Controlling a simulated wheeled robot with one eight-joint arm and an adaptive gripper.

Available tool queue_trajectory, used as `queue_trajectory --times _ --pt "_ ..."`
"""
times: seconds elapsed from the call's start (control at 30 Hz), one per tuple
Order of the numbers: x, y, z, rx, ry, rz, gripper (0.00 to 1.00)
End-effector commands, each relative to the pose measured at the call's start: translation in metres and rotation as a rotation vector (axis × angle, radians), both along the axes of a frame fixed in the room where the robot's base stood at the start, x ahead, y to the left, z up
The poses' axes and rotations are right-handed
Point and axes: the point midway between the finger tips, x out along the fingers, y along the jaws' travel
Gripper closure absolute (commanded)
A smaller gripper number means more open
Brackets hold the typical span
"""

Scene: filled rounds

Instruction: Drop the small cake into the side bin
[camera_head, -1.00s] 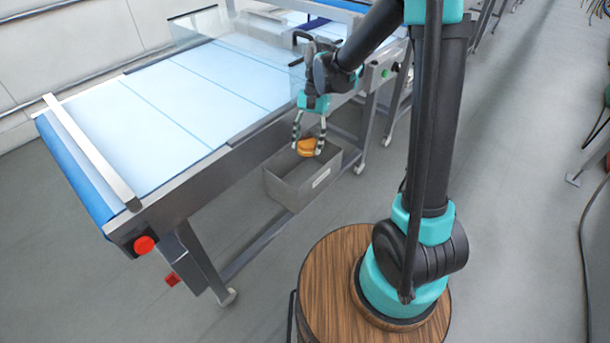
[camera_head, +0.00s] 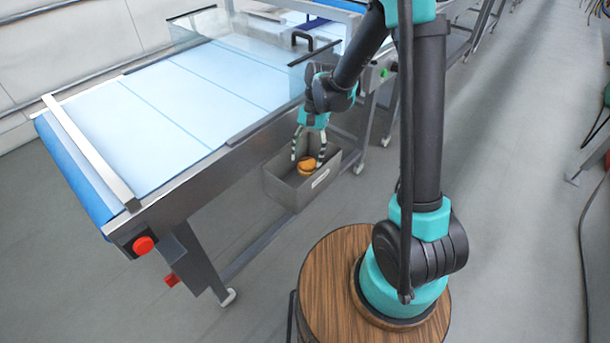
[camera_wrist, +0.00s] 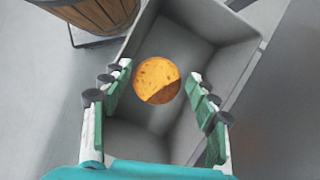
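The small cake (camera_head: 307,166) is round and golden brown with a darker part at one edge. It also shows in the wrist view (camera_wrist: 158,80), over the inside of the bin. The side bin (camera_head: 283,188) is a grey open box beside the conveyor; its walls surround the cake in the wrist view (camera_wrist: 225,30). My gripper (camera_head: 307,162) points down into the bin's opening. Its green-padded fingers (camera_wrist: 160,75) stand apart, with a gap on each side of the cake. I cannot tell whether the cake touches the bin's floor.
The conveyor (camera_head: 150,130) with its pale blue belt stands behind and left of the bin. A clear panel (camera_head: 198,28) stands at its far side. My round wooden base shows in both views. The grey floor in front of the bin is clear.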

Motion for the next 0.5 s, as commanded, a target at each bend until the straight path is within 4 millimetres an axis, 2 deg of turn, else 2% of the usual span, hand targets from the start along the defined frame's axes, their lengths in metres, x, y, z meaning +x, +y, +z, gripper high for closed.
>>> queue_trajectory --times 0.03,0.1,0.5 --pt "0.0 0.0 0.0 0.0 0.0 0.0 0.3" --pt "-0.0001 0.0 0.0001 0.0 0.0 0.0 0.23" --pt "0.002 -0.001 0.0057 0.0 0.0 0.0 0.23"
